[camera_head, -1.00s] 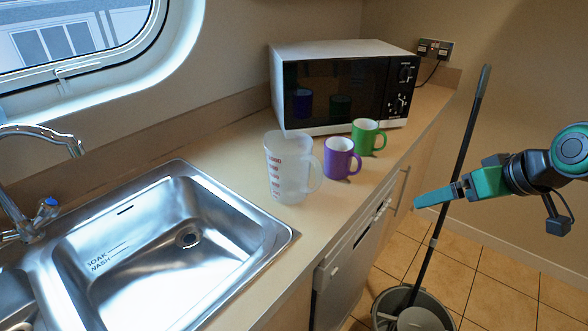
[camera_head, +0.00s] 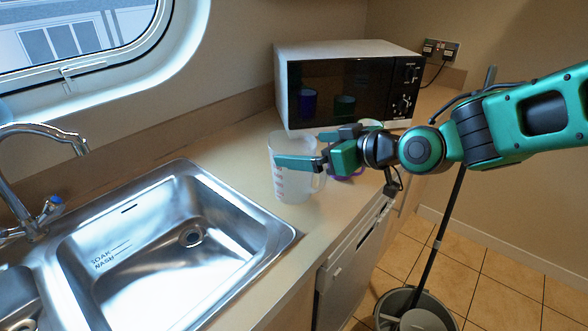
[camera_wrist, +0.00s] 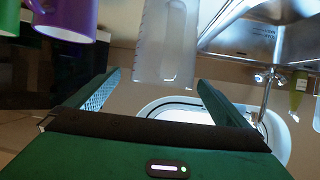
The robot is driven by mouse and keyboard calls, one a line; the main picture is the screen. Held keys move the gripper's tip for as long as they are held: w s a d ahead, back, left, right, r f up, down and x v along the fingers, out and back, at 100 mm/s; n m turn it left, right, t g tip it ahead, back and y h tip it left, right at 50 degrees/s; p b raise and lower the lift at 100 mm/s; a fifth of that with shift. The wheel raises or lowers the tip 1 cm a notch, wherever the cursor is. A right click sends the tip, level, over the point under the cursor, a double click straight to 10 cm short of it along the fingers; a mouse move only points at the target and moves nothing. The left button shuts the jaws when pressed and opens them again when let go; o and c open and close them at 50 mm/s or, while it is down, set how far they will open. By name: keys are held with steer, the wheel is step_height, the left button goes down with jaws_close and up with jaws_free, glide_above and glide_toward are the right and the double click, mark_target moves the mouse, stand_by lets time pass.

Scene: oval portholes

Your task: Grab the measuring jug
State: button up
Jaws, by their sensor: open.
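The measuring jug (camera_head: 291,184) is translucent with red markings and stands upright on the counter beside the sink. In the wrist view the jug (camera_wrist: 166,45) appears upside down, between the two fingers and beyond their tips. My gripper (camera_head: 308,148) is at the jug's upper right, its near finger across the front of the jug in the head view. In the wrist view my gripper (camera_wrist: 158,80) is open with nothing clasped. The jug's handle is partly hidden by the gripper in the head view.
A purple mug (camera_head: 346,172) and a green mug (camera_head: 370,126) stand right of the jug, mostly hidden by my arm. A microwave (camera_head: 340,85) is behind. The steel sink (camera_head: 165,240) lies left. A mop and bucket (camera_head: 412,309) stand on the floor.

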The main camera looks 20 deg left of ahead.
mark_target(279, 148)
steer(key=shift+x, duration=2.7)
steer(key=shift+s, duration=0.15)
steer(key=c, duration=1.4)
